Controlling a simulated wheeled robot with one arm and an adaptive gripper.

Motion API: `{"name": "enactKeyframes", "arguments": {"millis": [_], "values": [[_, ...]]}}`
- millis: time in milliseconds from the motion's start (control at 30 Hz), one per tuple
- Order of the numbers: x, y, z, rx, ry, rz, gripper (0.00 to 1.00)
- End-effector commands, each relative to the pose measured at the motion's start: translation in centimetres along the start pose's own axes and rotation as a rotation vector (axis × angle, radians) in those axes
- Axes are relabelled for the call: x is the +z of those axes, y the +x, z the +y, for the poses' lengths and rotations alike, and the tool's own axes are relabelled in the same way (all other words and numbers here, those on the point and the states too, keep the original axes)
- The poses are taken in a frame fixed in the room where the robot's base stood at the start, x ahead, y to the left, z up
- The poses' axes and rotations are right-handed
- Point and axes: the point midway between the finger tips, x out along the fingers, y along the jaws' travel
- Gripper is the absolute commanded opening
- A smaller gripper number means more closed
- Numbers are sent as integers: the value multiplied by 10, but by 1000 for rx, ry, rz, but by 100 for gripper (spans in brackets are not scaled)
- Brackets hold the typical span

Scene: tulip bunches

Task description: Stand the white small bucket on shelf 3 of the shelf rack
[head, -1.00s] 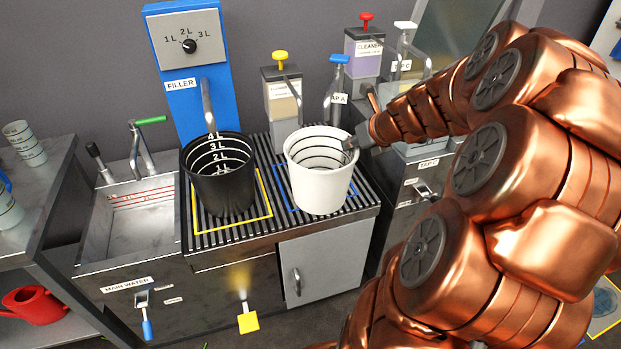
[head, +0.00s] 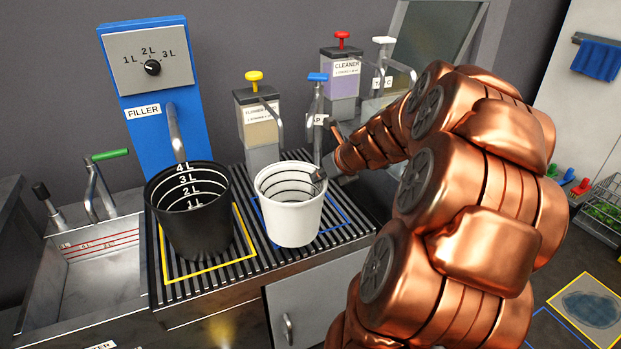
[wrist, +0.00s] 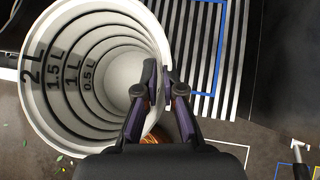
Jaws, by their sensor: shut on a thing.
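The white small bucket (head: 292,222) is upright in the head view, over the front of the slatted counter (head: 215,285), right of a black bucket. In the wrist view the bucket (wrist: 45,110) is at the left, its inner scale running up to 2 L. My gripper (head: 324,177) is shut on the bucket's right rim; in the wrist view its fingers (wrist: 160,92) pinch the wall. Floor shows beside the bucket in the wrist view, so it seems raised; the gap below it is not clear. Only a grey edge (head: 10,190), perhaps the shelf rack, shows at far left; shelf 3 is not visible.
The black bucket (head: 187,228) stands in the yellow outline under the blue filler (head: 155,95). A sink (head: 90,265) is to the left. Dispensers (head: 260,120) and taps stand behind.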

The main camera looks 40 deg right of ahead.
Motion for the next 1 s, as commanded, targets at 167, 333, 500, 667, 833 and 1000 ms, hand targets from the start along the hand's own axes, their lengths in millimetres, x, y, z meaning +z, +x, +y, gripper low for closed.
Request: {"name": "enactKeyframes", "arguments": {"millis": [167, 333, 500, 667, 833, 1000], "values": [[15, 17, -20, -4, 2, -1, 0], [30, 32, -36, -6, 1, -2, 0], [44, 47, -50, -3, 0, -1, 0], [57, 61, -64, -5, -1, -3, 0], [68, 70, -74, -4, -1, -3, 0], [72, 73, -78, -3, -1, -3, 0]]}}
